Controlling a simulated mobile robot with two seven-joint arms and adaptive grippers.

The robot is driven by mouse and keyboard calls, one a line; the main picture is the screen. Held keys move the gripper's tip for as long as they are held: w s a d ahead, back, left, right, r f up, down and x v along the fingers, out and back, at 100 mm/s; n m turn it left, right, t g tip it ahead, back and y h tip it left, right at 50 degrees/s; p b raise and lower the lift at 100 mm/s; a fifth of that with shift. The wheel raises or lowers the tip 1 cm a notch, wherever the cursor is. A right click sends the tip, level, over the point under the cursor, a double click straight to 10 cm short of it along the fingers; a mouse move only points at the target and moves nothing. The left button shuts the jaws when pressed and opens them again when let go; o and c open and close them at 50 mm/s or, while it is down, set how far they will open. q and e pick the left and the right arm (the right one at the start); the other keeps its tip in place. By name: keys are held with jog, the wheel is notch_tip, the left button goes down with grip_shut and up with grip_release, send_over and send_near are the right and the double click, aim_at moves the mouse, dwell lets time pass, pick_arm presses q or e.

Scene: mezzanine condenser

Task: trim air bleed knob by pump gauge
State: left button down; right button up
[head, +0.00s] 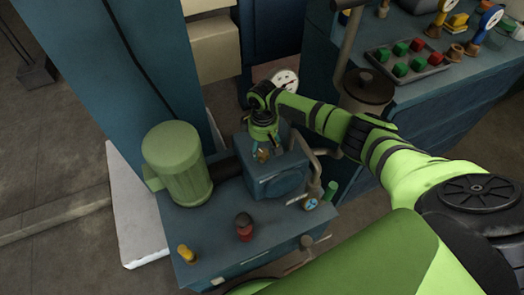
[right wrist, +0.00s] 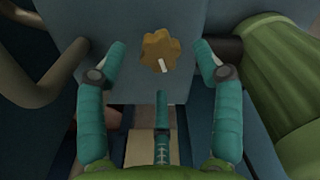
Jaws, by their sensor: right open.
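The air bleed knob (right wrist: 160,50) is a brass, lobed knob with a white pointer mark, on top of the blue pump block (head: 272,182). In the head view a bit of the knob (head: 262,156) shows under my right gripper (head: 263,146). That gripper is open above the block, pointing down. In the right wrist view its teal fingers stand on either side of the knob with gaps, and a third finger is below it. A white-faced gauge with a red mark (head: 286,79) is behind the gripper. My left gripper is not in view.
A green motor (head: 177,163) stands left of the block. A red-topped knob (head: 244,227) and a yellow knob (head: 186,253) are at the front of the base. Pipes and a small blue gauge (head: 311,204) are on the right. A tray of red and green buttons (head: 408,62) sits behind right.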

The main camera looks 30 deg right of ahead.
aim_at(263, 153)
jog(key=shift+f, duration=1.5)
jog(key=c, duration=1.1)
jog(key=shift+n, duration=0.4)
jog(key=shift+c, duration=0.3)
jog(key=n, duration=0.3)
jog(key=shift+n, duration=0.4)
jog(key=n, duration=0.4)
jog(key=shift+n+b, duration=0.3)
